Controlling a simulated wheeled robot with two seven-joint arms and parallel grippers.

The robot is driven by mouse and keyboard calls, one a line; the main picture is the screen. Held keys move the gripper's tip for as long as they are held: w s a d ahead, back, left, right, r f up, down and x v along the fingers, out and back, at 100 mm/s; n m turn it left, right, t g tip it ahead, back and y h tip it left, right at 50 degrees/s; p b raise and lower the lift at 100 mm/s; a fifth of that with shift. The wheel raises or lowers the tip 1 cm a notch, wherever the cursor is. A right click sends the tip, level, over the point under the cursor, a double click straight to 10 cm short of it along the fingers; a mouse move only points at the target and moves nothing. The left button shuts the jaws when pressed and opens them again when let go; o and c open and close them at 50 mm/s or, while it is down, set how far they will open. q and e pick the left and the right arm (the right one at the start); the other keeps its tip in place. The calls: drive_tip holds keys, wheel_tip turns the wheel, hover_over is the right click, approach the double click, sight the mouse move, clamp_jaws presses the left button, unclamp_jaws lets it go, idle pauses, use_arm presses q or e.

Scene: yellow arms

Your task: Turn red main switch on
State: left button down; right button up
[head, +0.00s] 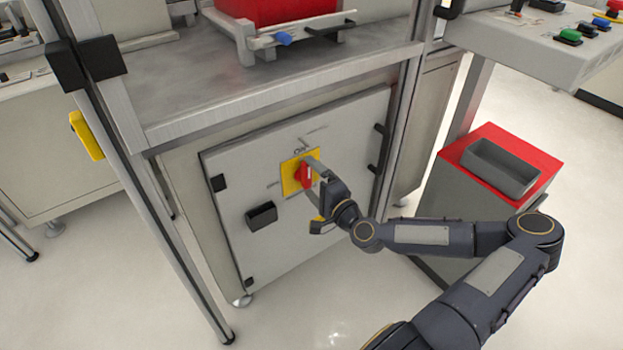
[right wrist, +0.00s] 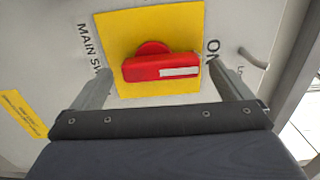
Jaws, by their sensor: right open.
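The red main switch (head: 303,176) is a rotary handle on a yellow plate (head: 288,187) on the grey cabinet door. In the right wrist view, the red handle (right wrist: 150,68) lies level across the yellow plate (right wrist: 120,30). Its white-marked end points towards the "ON" lettering at the right. My right gripper (head: 318,192) is open in front of the switch. In the right wrist view, my right gripper's fingers (right wrist: 160,84) stand either side of the handle's two ends, with gaps visible. In the head view the gripper partly covers the plate. My left gripper is not in view.
A black door latch (head: 261,215) sits left of the switch. The cabinet stands under a metal bench with aluminium posts (head: 105,95). A red-topped box with a grey tray (head: 500,168) stands at the right, near my right arm. A button panel (head: 550,50) overhangs behind.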

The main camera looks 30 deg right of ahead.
drive_tip(key=s, duration=0.6)
drive_tip(key=shift+s+d+p, duration=0.25)
drive_tip(key=shift+s+p, duration=0.1)
drive_tip(key=shift+s, duration=0.05)
